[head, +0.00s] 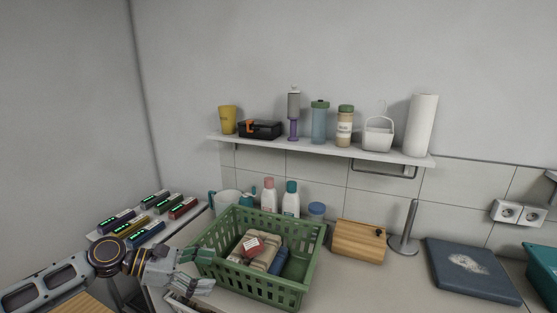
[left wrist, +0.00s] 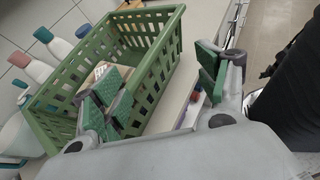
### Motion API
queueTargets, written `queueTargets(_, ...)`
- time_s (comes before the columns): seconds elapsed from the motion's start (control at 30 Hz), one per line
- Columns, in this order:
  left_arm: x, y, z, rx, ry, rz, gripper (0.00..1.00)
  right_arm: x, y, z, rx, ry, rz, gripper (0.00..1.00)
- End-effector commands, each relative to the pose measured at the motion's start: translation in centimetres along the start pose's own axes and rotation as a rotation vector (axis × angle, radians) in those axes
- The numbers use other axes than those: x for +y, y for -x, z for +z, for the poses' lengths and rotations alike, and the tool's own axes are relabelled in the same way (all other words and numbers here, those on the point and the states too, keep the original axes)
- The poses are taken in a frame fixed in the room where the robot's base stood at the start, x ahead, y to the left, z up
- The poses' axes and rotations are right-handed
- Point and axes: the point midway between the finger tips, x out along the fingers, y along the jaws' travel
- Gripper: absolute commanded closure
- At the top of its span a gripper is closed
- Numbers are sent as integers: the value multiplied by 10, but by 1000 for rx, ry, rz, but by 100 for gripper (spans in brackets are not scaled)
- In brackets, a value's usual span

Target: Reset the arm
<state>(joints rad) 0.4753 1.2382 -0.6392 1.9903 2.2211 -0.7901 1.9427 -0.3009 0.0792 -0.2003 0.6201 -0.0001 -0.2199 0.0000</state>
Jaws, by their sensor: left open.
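My left arm comes in from the lower left in the head view. My left gripper (head: 207,270) is open and empty, just left of the green basket (head: 312,262). In the left wrist view the two green-padded fingers of my left gripper (left wrist: 160,82) stand wide apart, with the basket (left wrist: 172,50) behind and to the left. My right gripper does not show in either view.
The basket on the counter holds several packages (head: 265,255). Bottles (head: 290,198), a wooden block (head: 357,240) and a dark board (head: 470,270) stand around it. A shelf (head: 320,147) with several items hangs above. Several small boxes (head: 183,208) lie left.

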Motion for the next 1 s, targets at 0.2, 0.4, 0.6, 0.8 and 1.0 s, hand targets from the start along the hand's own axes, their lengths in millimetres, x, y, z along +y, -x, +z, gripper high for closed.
queueTargets(0.2, -16, -16, -8, 17, -96, -37, 26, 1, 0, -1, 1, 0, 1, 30)
queueTargets(0.4, -37, -35, -19, 40, -235, -83, 26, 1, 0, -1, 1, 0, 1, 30)
queueTargets(0.6, -69, -63, -35, 66, -461, -147, 26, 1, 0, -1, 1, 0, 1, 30)
queueTargets(0.8, -99, -88, -52, 93, -712, -203, 26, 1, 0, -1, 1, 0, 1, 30)
queueTargets(1.0, -123, -106, -68, 124, -951, -241, 26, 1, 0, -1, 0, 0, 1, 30)
